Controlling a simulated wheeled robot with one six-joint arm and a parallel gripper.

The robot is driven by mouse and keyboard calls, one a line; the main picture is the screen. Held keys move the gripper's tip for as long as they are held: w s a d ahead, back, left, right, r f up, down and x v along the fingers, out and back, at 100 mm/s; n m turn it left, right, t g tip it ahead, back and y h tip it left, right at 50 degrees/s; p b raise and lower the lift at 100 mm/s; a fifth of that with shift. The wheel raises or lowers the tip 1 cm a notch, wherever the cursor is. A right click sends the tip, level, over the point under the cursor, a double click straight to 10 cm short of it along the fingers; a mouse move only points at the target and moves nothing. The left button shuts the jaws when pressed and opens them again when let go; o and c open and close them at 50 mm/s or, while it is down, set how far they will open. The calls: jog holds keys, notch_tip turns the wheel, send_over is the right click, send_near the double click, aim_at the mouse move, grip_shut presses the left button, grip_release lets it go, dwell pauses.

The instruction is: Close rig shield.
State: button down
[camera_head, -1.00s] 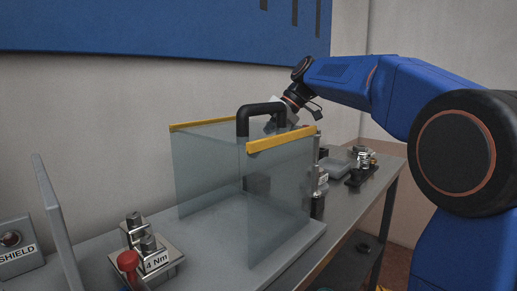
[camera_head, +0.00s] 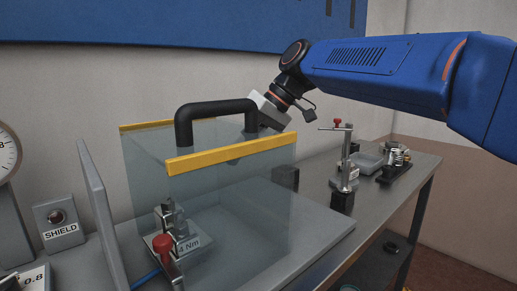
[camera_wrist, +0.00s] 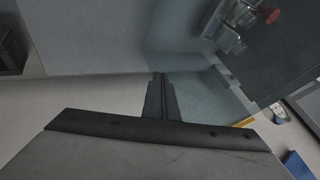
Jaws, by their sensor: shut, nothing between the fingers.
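The rig shield is a clear box-like guard with yellow top strips (camera_head: 230,154) and a black arched handle (camera_head: 215,108). It stands upright on the grey base plate (camera_head: 325,228). The clamp fixture with a red knob (camera_head: 163,246) shows at the shield's left end, close to the upright grey end panel (camera_head: 100,215). I cannot tell whether shield and panel touch. My gripper's body is at the handle's right leg, and its fingers are mostly hidden in the head view. In the wrist view my gripper (camera_wrist: 160,80) is shut and empty, with the clear pane beside it.
A grey box labelled SHIELD (camera_head: 58,224) and a dial gauge (camera_head: 6,155) stand at the left. A post with a red knob (camera_head: 345,160) and small metal parts (camera_head: 396,160) sit on the bench to the right. The wall is close behind.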

jog(key=s+a, duration=0.3)
jog(key=a, duration=0.2)
jog(key=shift+s, duration=0.35)
